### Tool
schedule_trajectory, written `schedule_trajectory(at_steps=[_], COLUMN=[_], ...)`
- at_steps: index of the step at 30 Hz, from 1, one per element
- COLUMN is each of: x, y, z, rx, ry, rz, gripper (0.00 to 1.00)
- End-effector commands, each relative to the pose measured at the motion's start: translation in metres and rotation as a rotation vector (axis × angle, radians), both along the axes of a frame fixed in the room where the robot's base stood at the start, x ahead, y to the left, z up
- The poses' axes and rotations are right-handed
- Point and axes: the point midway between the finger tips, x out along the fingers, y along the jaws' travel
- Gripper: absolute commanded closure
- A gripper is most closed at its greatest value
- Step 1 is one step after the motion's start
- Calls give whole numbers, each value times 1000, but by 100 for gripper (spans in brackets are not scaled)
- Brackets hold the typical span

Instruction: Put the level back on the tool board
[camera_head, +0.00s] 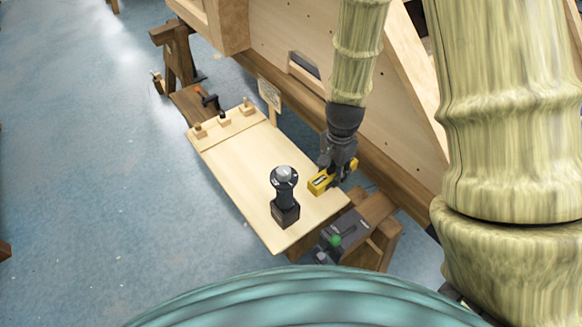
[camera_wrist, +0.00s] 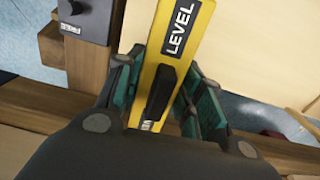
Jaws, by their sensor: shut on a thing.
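The level (camera_head: 318,184) is yellow, with a black-and-white "LEVEL" label in the wrist view (camera_wrist: 180,30). My gripper (camera_head: 335,172) is shut on it, with a green-lined finger on each side in the wrist view (camera_wrist: 162,92). The level appears over the right edge of a pale wooden board (camera_head: 235,165), likely the tool board. In the wrist view the pale surface (camera_wrist: 275,30) lies right of the level. I cannot tell whether the level touches it. The gripper body hides the level's near end.
A dark upright tool (camera_head: 285,195) stands on the board's near half. Several small wooden blocks (camera_head: 223,121) line its far end. A grey device with a green knob (camera_head: 335,240) sits beside the near right corner. A large wooden frame (camera_head: 300,45) stands behind; blue floor (camera_head: 90,180) is open at left.

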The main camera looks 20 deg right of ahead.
Motion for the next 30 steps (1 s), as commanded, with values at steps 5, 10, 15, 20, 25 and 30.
schedule_trajectory(at_steps=[5, 10, 15, 20, 25, 30], x=[9, 38, 68, 96, 122, 136], y=[4, 20, 38, 55, 69, 77], z=[-4, -6, -10, -13, -16, -17], rx=[-4, -5, -4, -4, -3, -3], ry=[0, -1, -1, -1, 0, 0], rz=[-29, -26, -25, -24, -24, -25], gripper=[100, 100, 100, 100, 100, 100])
